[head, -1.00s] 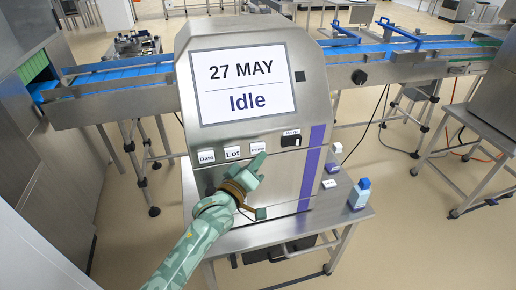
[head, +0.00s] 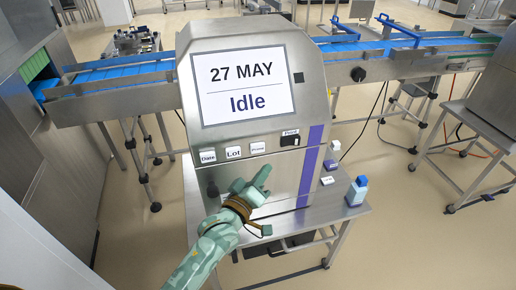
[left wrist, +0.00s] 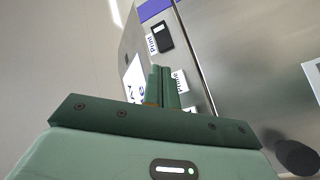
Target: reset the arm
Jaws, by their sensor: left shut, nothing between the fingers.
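My left gripper (head: 264,178) is in front of the sealer's steel panel, just below the Prime button (head: 257,148). Its green fingers are shut with nothing between them; they also show shut in the left wrist view (left wrist: 164,75). The fingertips appear apart from the button, though the exact gap is hard to tell. The tray sealer (head: 310,100) stands on a steel table, and its screen (head: 243,85) reads "27 MAY" and "Idle". The Date button (head: 208,156), Lot button (head: 233,152) and Print switch (head: 290,140) sit in the same row. My right gripper is not in view.
A blue-and-white bottle (head: 357,191) and small boxes (head: 331,164) stand on the steel table (head: 330,215) at the right. A blue conveyor (head: 120,74) runs behind the sealer on both sides. Open floor lies at the front right.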

